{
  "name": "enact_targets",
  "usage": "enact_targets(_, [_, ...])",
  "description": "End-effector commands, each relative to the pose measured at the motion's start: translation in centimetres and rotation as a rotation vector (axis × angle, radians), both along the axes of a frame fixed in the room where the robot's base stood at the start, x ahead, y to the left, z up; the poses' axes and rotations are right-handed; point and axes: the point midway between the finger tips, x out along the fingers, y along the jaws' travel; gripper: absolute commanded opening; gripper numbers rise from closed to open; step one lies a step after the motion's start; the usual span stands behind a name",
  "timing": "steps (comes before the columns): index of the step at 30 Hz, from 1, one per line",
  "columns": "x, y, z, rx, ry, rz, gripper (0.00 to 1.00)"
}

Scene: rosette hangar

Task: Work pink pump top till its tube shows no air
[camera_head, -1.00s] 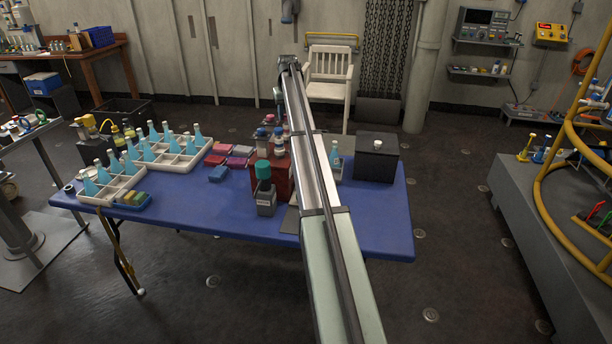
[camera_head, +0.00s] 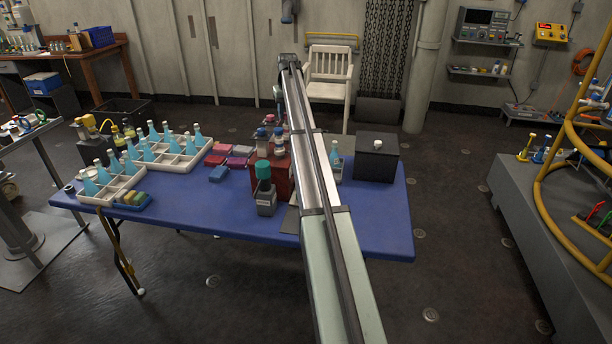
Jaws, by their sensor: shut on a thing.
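The pink pump top (camera_head: 270,118) shows as a small pink spot at the back of the red rack (camera_head: 285,178), on the blue table. My gripper (camera_head: 279,108) hangs down beside my long arm link, right at the pink top. It is shut on the pink pump top, though the fingers are tiny and partly hidden by my arm. The tube and any air in it cannot be made out. Bottles with blue or white caps (camera_head: 279,140) stand in the rack in front of the pink top.
A grey bottle with a teal cap (camera_head: 265,190) stands left of my arm. White crates (camera_head: 118,188) hold several blue bottles at the left. A black box (camera_head: 376,160) stands at the right. The table's front right (camera_head: 385,225) is clear.

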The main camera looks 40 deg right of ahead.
Motion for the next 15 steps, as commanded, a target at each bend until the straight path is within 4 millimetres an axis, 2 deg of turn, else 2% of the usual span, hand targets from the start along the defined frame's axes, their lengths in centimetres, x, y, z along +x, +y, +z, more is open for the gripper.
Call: enact_targets(15, [0.01, -0.02, 1.07, 0.000, 0.000, 0.000, 0.16])
